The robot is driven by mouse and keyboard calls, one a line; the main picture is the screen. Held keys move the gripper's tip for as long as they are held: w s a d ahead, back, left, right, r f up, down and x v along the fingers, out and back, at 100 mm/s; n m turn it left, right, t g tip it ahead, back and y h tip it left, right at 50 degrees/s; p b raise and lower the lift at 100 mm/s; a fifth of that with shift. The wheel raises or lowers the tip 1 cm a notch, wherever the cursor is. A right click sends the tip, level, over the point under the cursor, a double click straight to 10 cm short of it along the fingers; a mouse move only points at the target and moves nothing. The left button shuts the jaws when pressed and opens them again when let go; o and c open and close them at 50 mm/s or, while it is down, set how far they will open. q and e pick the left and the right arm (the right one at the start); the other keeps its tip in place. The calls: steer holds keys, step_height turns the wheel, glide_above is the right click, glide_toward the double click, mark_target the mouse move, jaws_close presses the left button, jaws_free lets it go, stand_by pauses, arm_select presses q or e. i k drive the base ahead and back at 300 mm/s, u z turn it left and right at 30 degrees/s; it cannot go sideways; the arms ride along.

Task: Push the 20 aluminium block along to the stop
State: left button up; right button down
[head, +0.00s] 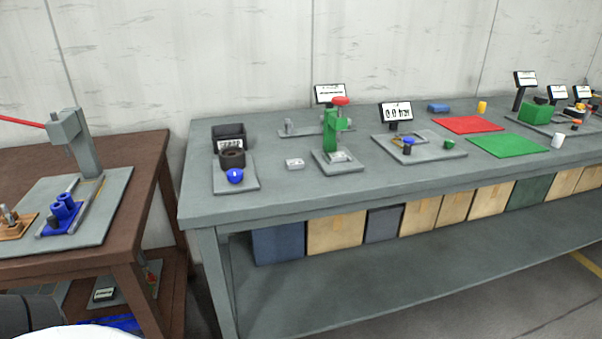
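A small light-grey block (294,163) lies on the grey bench, left of the green press (330,132). It has marks on top that are too small to read, so I cannot tell if it is the 20 aluminium block. A grey rail-like fixture (300,130) with small raised ends lies behind it, partly hidden by the press. I cannot tell which part is the stop. Neither of my grippers is in view.
The long grey bench (250,207) also holds a blue ball (235,176), a gauge plate (430,152), a red mat (468,125) and a green mat (507,145). A brown table (152,160) stands left, across a narrow gap.

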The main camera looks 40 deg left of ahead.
mark_target(341, 156)
steer(key=z, duration=0.05)
steer(key=k, duration=0.15)
steer(key=u, duration=1.4)
